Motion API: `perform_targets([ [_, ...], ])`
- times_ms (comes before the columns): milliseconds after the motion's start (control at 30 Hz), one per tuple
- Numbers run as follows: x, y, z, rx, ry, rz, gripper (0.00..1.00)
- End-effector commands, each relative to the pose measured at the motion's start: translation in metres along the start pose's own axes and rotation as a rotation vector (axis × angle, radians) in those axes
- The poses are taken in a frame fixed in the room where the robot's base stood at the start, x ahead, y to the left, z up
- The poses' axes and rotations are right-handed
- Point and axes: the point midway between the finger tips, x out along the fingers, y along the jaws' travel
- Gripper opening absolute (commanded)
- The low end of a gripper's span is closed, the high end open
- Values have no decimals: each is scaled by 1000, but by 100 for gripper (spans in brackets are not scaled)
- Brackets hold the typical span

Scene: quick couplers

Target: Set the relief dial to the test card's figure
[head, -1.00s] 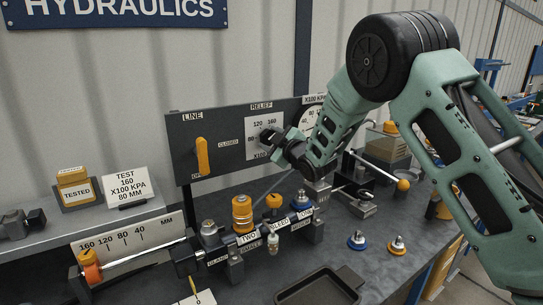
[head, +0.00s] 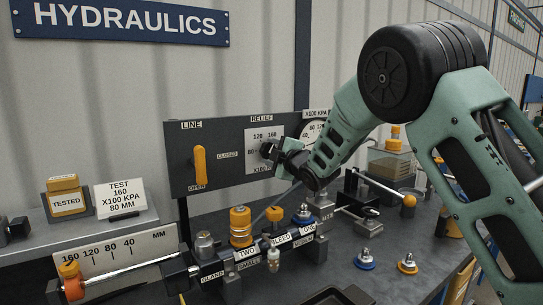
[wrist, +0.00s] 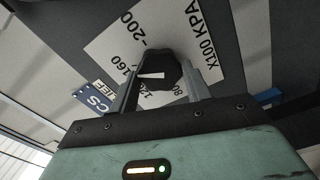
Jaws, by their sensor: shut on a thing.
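The relief dial is a black knob (wrist: 165,64) with a white pointer, on a white scale plate (wrist: 107,42) marked 80, 120, 160 and 200, X100 KPA. My gripper (wrist: 158,78) is shut on the knob, one finger on each side. In the wrist view the pointer lies towards the left, near the 160 and 120 figures; its exact reading is hard to tell. In the head view my gripper (head: 272,152) hides much of the knob, and the scale plate (head: 264,133) shows around it.
The yellow line lever (head: 199,166) hangs downward on the dark panel (head: 228,174), left of the dial. A round gauge (head: 311,129) is close on the right. Below are the coupler block (head: 262,254), a rod with an MM scale (head: 128,248) and several loose couplers.

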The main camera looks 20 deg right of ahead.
Motion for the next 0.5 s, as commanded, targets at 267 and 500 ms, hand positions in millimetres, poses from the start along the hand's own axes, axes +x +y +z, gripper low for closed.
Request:
perform_targets([
  [267, 0, -1, 0, 1, 0, -2, 56],
  [500, 0, 0, 0, 1, 0, -1, 70],
])
